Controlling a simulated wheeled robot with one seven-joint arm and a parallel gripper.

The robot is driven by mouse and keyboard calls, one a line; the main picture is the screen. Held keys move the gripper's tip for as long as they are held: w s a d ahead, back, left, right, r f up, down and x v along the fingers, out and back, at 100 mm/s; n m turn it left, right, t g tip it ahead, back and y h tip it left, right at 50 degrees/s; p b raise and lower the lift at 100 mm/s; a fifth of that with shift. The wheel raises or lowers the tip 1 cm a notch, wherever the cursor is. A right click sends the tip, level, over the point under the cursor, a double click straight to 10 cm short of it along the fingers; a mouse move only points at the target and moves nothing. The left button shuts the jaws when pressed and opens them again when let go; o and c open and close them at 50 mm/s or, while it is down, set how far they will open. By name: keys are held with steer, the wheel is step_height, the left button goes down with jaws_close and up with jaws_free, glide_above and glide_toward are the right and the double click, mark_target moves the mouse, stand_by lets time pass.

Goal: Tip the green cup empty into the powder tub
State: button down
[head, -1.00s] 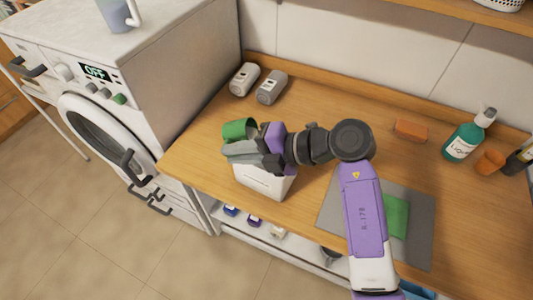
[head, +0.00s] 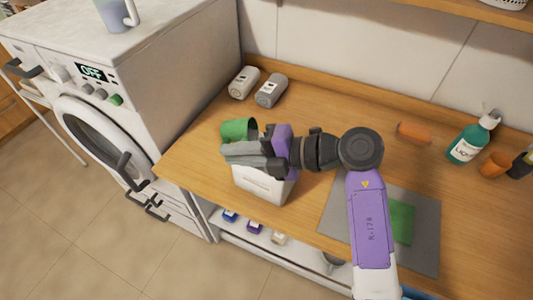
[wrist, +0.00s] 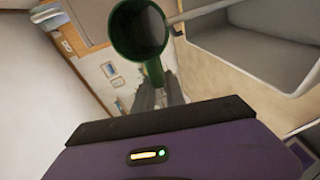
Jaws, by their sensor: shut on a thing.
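The green cup (head: 238,129) is held above the white powder tub (head: 262,187), near the left end of the wooden counter. It lies tilted well over on its side. My gripper (head: 240,152) is shut on the cup, on its near side. In the wrist view the cup (wrist: 117,32) shows its round mouth and dark inside, with the fingertips (wrist: 157,88) at its handle side. I cannot tell whether anything is left inside. The gripper and cup hide most of the tub's opening in the head view.
A washing machine (head: 130,120) is at the left. A grey mat (head: 427,245) with a green cloth (head: 402,220), an orange block (head: 413,134), a green bottle (head: 467,145) and an orange cup (head: 494,165) are at the right.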

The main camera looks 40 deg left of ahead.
steer(key=shift+w+d+f+g+y+b, duration=0.4)
steer(key=shift+d+f+y+b, duration=0.3)
steer(key=shift+b, duration=0.75)
steer(key=shift+d+r+g+y+b, duration=0.15)
steer(key=shift+r+g+y+b, duration=0.25)
steer(key=shift+r+y+b, duration=0.4)
steer(key=shift+d+r+y+b, duration=0.15)
steer(key=shift+r+y+b, duration=0.15)
steer(key=shift+r+y, duration=0.3)
steer(key=shift+w+r+g+b, duration=0.1)
steer(key=shift+r+g+b, duration=0.2)
steer(key=shift+b, duration=0.1)
